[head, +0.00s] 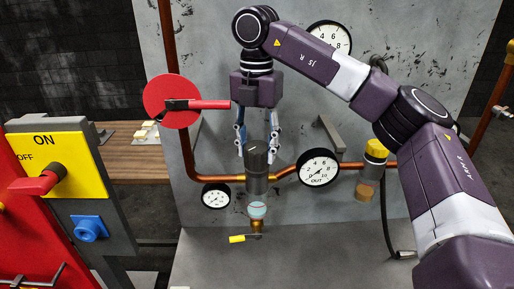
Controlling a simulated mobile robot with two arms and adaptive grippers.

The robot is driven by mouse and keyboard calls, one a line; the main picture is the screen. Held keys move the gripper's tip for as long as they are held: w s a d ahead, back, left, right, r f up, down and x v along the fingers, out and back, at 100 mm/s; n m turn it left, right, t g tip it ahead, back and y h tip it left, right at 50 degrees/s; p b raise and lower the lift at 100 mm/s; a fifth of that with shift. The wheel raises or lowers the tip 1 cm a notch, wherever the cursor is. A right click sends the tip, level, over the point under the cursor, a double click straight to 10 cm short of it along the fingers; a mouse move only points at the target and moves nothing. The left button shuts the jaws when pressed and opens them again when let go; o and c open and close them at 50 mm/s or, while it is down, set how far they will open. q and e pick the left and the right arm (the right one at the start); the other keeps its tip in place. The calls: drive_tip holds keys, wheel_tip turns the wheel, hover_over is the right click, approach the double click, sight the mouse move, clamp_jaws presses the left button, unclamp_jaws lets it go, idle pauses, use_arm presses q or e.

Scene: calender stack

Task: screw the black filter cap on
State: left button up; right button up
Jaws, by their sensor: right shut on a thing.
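The black filter cap (258,161) is a dark ribbed cylinder with a pale line on its top. It stands upright over the grey metal filter body (257,185) on the copper pipe. I cannot tell how far it is threaded on. My right gripper (257,151) points down from above, with its blue-grey fingers on either side of the cap, shut on it. A clear bowl (257,210) hangs below the body. My left gripper is out of view.
Gauges (318,167) and (215,196) flank the filter, with another dial (330,39) higher up. A red disc with a red lever (172,101) is at left. A yellow-handled valve (238,239) sits below. A switch panel (62,165) stands far left.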

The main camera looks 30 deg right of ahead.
drive_tip(key=shift+r+m, duration=0.15)
drive_tip(key=shift+m, duration=0.35)
drive_tip(key=shift+m, duration=1.1)
drive_tip(key=shift+m+b, duration=0.3)
drive_tip(key=shift+m, duration=0.8)
drive_tip(key=shift+m, duration=1.1)
